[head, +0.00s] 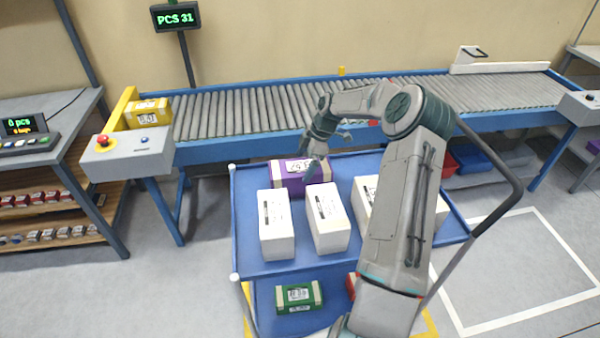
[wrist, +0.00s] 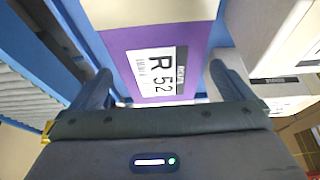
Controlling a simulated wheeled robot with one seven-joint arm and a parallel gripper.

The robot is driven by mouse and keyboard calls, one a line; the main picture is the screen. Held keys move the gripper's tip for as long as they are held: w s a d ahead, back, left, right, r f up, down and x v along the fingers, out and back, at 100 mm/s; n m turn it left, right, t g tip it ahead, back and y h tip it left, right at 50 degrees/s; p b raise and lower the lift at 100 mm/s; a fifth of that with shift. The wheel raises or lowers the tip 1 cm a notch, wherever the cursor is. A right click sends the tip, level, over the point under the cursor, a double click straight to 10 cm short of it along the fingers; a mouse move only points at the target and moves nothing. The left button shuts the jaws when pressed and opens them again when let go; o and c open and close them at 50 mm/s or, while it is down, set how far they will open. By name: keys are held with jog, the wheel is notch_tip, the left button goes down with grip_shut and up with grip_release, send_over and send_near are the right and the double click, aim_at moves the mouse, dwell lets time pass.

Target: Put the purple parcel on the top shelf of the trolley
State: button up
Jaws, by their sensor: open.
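The purple parcel (head: 302,176) lies on the blue top shelf of the trolley (head: 252,182), at its back edge nearest the conveyor. It has pale ends and a white label. My gripper (head: 318,150) is above the parcel in the head view. In the wrist view the parcel (wrist: 160,60) lies between the two open fingers (wrist: 158,88), with its label reading R 52. The fingers do not visibly press on it. Part of the parcel is hidden in the head view by a white box and my gripper.
White boxes (head: 276,226) (head: 328,220) stand in front of the parcel, with another (head: 364,204) to the right. A green parcel (head: 299,296) is on the lower shelf. The roller conveyor (head: 240,108) runs behind, with a yellow parcel (head: 148,113) at its left end.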

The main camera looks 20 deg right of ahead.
jog(key=v, duration=0.6)
jog(key=shift+d+r+b, duration=0.15)
jog(key=shift+r+b, duration=0.2)
jog(key=shift+r, duration=0.05)
jog(key=s+a+r+m+h, duration=0.4)
jog(key=s+a+r+m, duration=0.2)
jog(key=s+a+r, duration=0.55)
jog(key=s+a+m+t, duration=0.1)
jog(key=s+a+m, duration=0.2)
jog(key=s, duration=0.8)
jog(key=s+a+m+t, duration=0.1)
jog(key=s+a+m, duration=0.2)
jog(key=s, duration=0.9)
jog(key=shift+s+r+m, duration=0.2)
jog(key=shift+r+m, duration=0.3)
jog(key=shift+m, duration=1.4)
